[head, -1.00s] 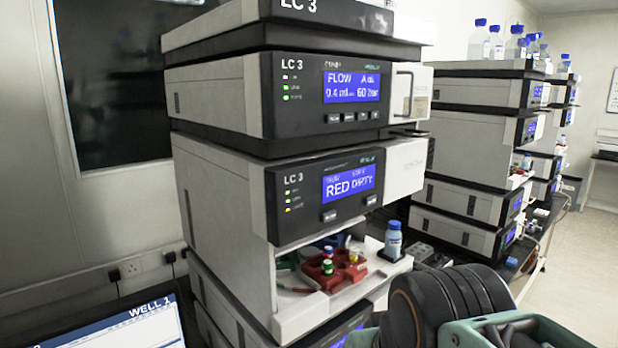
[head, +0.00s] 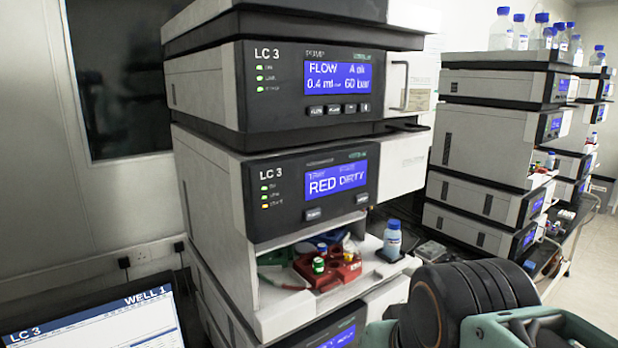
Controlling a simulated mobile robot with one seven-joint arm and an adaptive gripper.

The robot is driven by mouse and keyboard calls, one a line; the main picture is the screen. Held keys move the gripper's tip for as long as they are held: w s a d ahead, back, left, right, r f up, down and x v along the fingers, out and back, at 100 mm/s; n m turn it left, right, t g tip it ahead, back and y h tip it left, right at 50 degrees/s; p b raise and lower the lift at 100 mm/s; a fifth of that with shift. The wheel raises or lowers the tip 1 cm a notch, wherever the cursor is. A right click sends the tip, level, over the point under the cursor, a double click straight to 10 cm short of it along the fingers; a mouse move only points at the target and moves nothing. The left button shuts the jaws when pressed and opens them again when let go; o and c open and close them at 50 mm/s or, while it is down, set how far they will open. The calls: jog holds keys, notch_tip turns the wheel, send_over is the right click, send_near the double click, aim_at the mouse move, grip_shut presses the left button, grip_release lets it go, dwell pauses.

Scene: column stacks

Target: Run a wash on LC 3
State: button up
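The LC 3 stack stands left of centre. Its pump module (head: 285,105) has a blue display (head: 338,85) reading about "FLOW 0.4 ml" and "60 bar", with buttons (head: 340,109) below. A blue-capped bottle (head: 392,238) stands at the bay's right. My gripper is not in view; only part of my arm shows at bottom right.
A monitor (head: 110,320) showing "LC 3" and "WELL 1" is at lower left. More instrument stacks (head: 485,140) with blue-capped bottles (head: 501,30) on top stand to the right. A window (head: 130,80) is in the left wall. Clear floor (head: 595,260) shows at far right.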

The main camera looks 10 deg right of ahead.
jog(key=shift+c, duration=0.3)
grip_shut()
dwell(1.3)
